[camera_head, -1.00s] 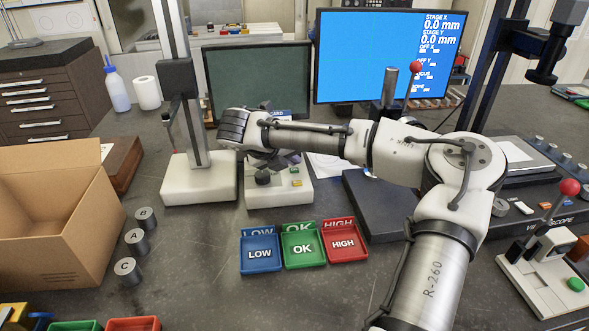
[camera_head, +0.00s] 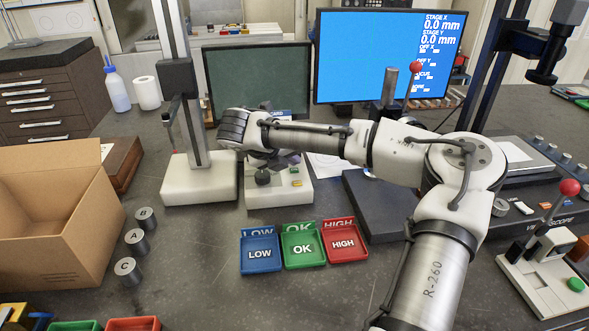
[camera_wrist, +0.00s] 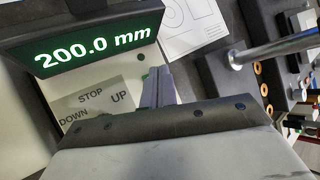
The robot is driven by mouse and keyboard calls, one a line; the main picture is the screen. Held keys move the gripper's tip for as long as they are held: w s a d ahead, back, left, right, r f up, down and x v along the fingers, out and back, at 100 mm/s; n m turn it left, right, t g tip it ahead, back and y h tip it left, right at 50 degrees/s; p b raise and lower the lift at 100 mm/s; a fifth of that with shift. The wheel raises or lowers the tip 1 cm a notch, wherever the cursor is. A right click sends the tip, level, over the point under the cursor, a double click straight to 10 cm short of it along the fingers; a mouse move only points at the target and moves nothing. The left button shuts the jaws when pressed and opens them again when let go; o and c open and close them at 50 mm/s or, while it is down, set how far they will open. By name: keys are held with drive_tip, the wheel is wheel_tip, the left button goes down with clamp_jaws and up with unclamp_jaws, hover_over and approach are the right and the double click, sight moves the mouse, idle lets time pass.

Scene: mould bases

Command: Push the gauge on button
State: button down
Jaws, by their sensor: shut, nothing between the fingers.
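The gauge has a white control box (camera_head: 280,193) with small green and yellow buttons (camera_head: 296,183) on its right side.
A tall column on a white base (camera_head: 198,182) stands close left of the box. Blue LOW (camera_head: 260,255), green OK (camera_head: 303,246) and red HIGH (camera_head: 344,243) trays lie in front. A cardboard box (camera_head: 85,235) and weights A, B, C (camera_head: 137,241) are at left.

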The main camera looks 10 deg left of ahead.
drive_tip(key=shift+f, duration=0.1)
idle(0.3)
drive_tip(key=shift+f, duration=0.35)
drive_tip(key=shift+f, duration=0.15)
idle(0.3)
drive_tip(key=shift+r+p, duration=0.65)
drive_tip(key=shift+p, duration=0.4)
wheel_tip(320, 180, up, 3)
drive_tip(key=p, duration=0.2)
drive_tip(key=shift+f+p, duration=0.2)
drive_tip(key=shift+p, duration=0.2)
wheel_tip(320, 180, up, 3)
drive_tip(key=shift+r, duration=0.15)
